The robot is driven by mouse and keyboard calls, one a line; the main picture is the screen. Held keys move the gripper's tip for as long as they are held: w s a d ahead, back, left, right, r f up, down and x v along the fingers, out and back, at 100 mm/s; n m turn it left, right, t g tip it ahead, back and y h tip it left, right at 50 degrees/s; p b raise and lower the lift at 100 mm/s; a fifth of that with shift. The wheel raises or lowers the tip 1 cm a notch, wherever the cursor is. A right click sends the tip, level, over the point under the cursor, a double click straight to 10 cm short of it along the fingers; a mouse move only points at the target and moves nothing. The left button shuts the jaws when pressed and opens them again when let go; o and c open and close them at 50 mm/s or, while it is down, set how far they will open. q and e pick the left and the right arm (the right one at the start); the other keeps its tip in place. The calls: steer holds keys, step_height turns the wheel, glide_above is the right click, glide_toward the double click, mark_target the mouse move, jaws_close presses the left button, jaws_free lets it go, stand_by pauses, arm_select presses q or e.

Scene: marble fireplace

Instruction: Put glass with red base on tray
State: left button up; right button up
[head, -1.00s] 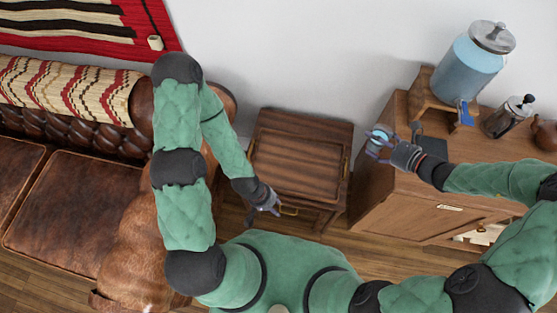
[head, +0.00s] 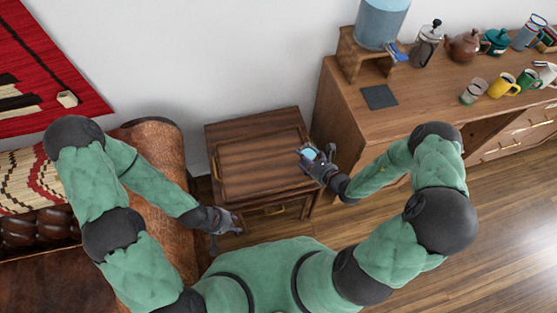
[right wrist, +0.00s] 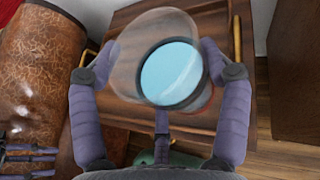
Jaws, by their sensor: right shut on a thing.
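My right gripper (head: 312,155) is shut on a clear glass (head: 307,152) holding pale blue liquid. In the right wrist view the glass (right wrist: 172,68) sits between the fingers, with a reddish tint low on its side. The brown wooden tray (head: 255,165) lies on a small side table; it also shows below the glass in the right wrist view (right wrist: 140,122). The glass is over the tray's right edge in the head view; its height above it is hard to judge. My left gripper (head: 228,222) is empty, fingers apart, in front of the table's left side.
A wooden cabinet (head: 345,110) stands to the right, with a water dispenser (head: 381,22), French press (head: 427,42), teapot (head: 465,45) and several mugs and glasses on top. A brown leather sofa (head: 160,205) is at the left. The tray's surface looks clear.

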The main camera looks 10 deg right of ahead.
steer(key=w+a+f+b, duration=0.1)
steer(key=w+a+f, duration=0.1)
steer(key=w+a+f+b, duration=0.1)
steer(key=w+a+f, duration=0.1)
steer(key=f, duration=0.1)
steer(key=w+a+f+b, duration=0.2)
steer(key=w, duration=0.1)
steer(key=shift+a+f, duration=0.1)
steer(key=shift+f, duration=0.2)
steer(key=shift+w+a+f+b, duration=0.15)
steer(key=shift+f+b, duration=0.45)
steer(key=shift+f, duration=0.3)
steer(key=shift+w+a+f+b, duration=0.1)
steer(key=shift+f+b, duration=0.5)
steer(key=shift+f, duration=0.3)
steer(key=shift+f, duration=0.2)
steer(key=o, duration=1.6)
steer(key=shift+c, duration=0.2)
